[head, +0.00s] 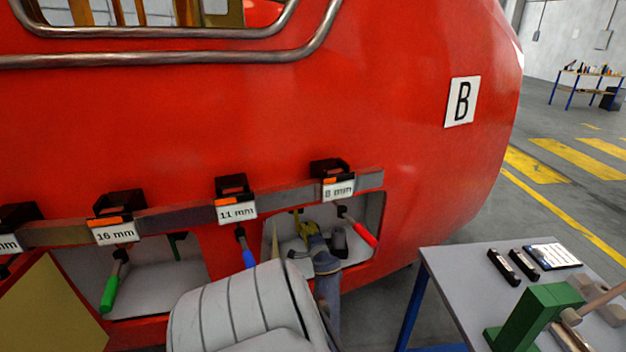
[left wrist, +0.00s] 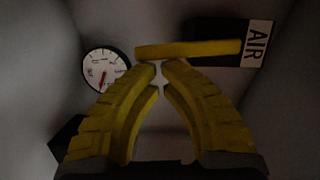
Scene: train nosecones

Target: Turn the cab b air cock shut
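The red nosecone (head: 300,115) carries a white sign B (head: 462,101). My left gripper (head: 303,225) reaches into an open bay (head: 374,215) low in its side. In the left wrist view the air cock's yellow handle (left wrist: 190,48) lies level across the top, beside a black block with an AIR label (left wrist: 257,43). My left gripper's yellow fingers (left wrist: 160,66) are drawn together with only a narrow gap between the tips. The tips are at the handle's lower edge; whether they touch it is unclear. The handle does not appear between them. My right gripper is not in view.
A pressure gauge (left wrist: 106,70) is left of the fingers. A rail (head: 180,218) above the bays has labelled holders with hanging green (head: 109,293), blue (head: 249,258) and red (head: 364,233) handled tools. A table (head: 460,290) with a green block stands at right.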

